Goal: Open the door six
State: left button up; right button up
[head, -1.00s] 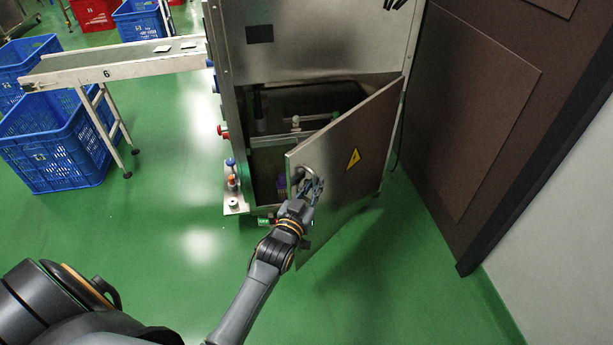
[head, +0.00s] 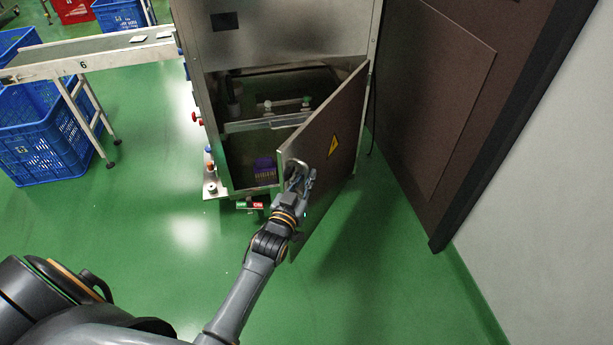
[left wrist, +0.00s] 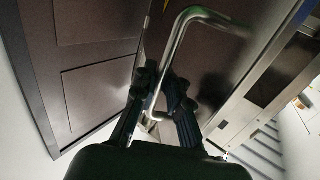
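The metal cabinet (head: 285,40) of the number 6 line stands ahead. Its lower door (head: 338,112), with a yellow warning triangle, is swung well open, hinged on the right. My left gripper (head: 300,180) is at the handle near the door's free edge. In the left wrist view, the bent metal handle (left wrist: 178,32) passes between the two dark fingers of the gripper (left wrist: 159,85), which are closed around its bar. The exact finger contact is partly hidden. My right gripper is not in view.
Inside the cabinet are small fittings and a purple block (head: 264,167). A conveyor (head: 105,58) marked 6 and a blue crate (head: 50,145) stand at left. A brown door (head: 425,85) and white wall (head: 540,190) are at right. Green floor (head: 370,280) is clear in front.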

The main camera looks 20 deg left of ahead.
pick_arm(q)
jog(key=shift+s+r, duration=0.1)
jog(key=shift+s, duration=0.05)
jog(key=s, duration=1.2)
jog(key=shift+d, duration=0.4)
